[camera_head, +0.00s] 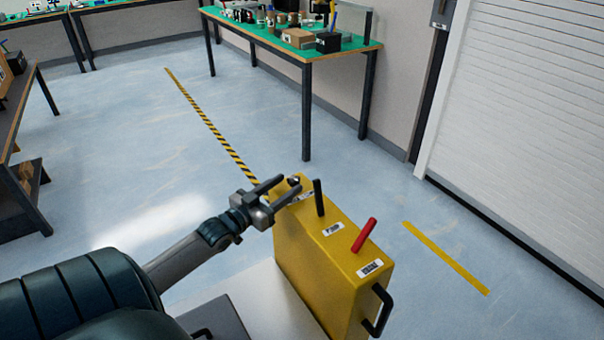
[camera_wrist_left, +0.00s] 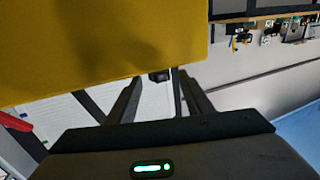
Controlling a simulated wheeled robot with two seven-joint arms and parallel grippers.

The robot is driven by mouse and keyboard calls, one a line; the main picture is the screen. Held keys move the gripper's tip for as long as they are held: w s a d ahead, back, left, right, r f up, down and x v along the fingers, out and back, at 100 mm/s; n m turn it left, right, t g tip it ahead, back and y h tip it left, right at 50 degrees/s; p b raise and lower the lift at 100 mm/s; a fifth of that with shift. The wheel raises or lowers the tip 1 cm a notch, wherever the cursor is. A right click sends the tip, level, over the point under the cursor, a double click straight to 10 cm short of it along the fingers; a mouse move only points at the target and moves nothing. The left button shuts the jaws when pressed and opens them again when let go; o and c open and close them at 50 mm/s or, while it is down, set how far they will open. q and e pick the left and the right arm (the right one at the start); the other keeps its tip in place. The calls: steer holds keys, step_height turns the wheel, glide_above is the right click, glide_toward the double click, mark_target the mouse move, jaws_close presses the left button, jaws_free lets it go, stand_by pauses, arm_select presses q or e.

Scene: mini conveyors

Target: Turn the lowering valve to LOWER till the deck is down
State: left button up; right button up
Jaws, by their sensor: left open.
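A yellow control box (camera_head: 318,262) stands in front of me in the head view, and its yellow side (camera_wrist_left: 90,45) fills the upper left of the wrist view. A small dark valve knob (camera_head: 294,180) sits at the box's far end. The same knob (camera_wrist_left: 159,75) shows between the fingertips in the wrist view. My left gripper (camera_head: 290,185) is open, with its fingers on either side of the knob. I cannot tell whether they touch it. A label by the knob is partly hidden by a finger. My right gripper is not in view.
On the box top stand a black lever (camera_head: 319,197) and a tilted red lever (camera_head: 364,235), each with a label. A black handle (camera_head: 378,310) is on the near end. A green-topped bench (camera_head: 345,52) with several items stands behind. The blue floor between is clear.

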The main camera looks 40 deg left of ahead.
mark_target(298, 177)
arm_select(q)
steer(key=w, duration=0.6)
steer(key=shift+w, duration=0.85)
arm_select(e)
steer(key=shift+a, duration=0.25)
